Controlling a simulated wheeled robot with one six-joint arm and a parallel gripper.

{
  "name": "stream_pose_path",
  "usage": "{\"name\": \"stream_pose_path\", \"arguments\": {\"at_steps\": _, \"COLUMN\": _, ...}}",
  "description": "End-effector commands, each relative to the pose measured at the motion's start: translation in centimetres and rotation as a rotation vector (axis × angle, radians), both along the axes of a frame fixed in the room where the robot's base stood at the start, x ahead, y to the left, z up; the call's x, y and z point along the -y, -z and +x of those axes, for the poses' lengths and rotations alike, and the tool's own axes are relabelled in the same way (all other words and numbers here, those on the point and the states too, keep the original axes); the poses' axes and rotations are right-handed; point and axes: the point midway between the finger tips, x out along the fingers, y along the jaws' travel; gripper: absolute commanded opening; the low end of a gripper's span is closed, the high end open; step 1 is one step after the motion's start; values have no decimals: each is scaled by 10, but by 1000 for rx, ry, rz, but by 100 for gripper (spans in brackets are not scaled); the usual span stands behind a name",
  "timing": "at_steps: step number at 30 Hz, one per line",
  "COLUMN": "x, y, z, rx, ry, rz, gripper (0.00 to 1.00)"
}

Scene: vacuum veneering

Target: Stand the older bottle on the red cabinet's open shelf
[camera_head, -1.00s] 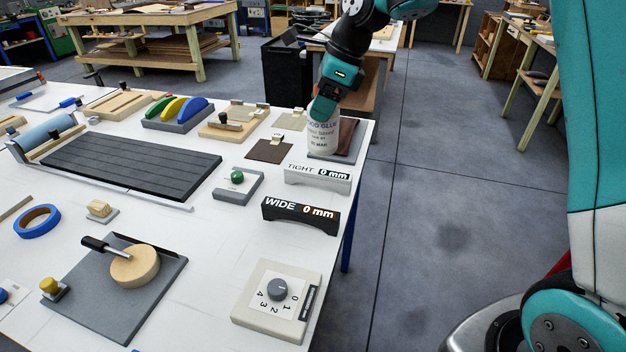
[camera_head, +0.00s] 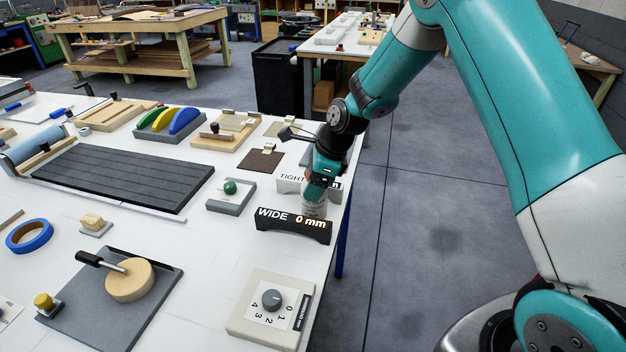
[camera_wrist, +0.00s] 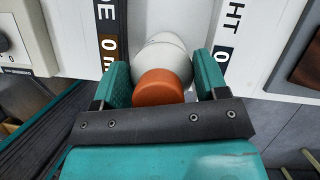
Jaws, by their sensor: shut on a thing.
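My gripper (camera_head: 318,188) is shut on a white glue bottle (camera_head: 314,208) at the right edge of the white bench. In the wrist view, my gripper (camera_wrist: 163,72) has its teal fingers on both sides of the white bottle (camera_wrist: 165,48), with its orange-brown cap (camera_wrist: 160,88) toward the camera. The bottle is between the black WIDE block (camera_head: 293,224) and the white TIGHT block (camera_head: 290,186). Its lower part is hidden behind the WIDE block, so I cannot tell whether it touches the bench. The label is unreadable now. I see no red cabinet and no second bottle.
Open grey floor (camera_head: 430,210) lies right of the bench.

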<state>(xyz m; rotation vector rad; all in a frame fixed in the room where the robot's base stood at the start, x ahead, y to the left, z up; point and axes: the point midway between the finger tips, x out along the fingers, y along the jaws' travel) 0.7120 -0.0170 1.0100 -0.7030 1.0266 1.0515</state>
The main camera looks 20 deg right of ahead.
Motion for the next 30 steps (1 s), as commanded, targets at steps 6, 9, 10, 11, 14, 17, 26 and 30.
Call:
{"name": "stream_pose_path", "arguments": {"at_steps": 6, "x": 0, "y": 0, "z": 1, "rx": 1, "ry": 0, "rz": 1, "gripper": 33}}
{"name": "stream_pose_path", "arguments": {"at_steps": 9, "x": 0, "y": 3, "z": 0, "rx": 0, "ry": 0, "rz": 0, "gripper": 69}}
{"name": "stream_pose_path", "arguments": {"at_steps": 10, "x": 0, "y": 2, "z": 0, "rx": 0, "ry": 0, "rz": 0, "gripper": 76}}
{"name": "stream_pose_path", "arguments": {"at_steps": 11, "x": 0, "y": 2, "z": 0, "rx": 0, "ry": 0, "rz": 0, "gripper": 83}}
{"name": "stream_pose_path", "arguments": {"at_steps": 14, "x": 0, "y": 2, "z": 0, "rx": 0, "ry": 0, "rz": 0, "gripper": 92}}
{"name": "stream_pose_path", "arguments": {"at_steps": 17, "x": 0, "y": 2, "z": 0, "rx": 0, "ry": 0, "rz": 0, "gripper": 92}}
{"name": "stream_pose_path", "arguments": {"at_steps": 26, "x": 6, "y": -16, "z": -1, "rx": 4, "ry": 2, "rz": 1, "gripper": 92}}
{"name": "stream_pose_path", "arguments": {"at_steps": 30, "x": 17, "y": -43, "z": -5, "rx": 6, "ry": 3, "rz": 1, "gripper": 92}}
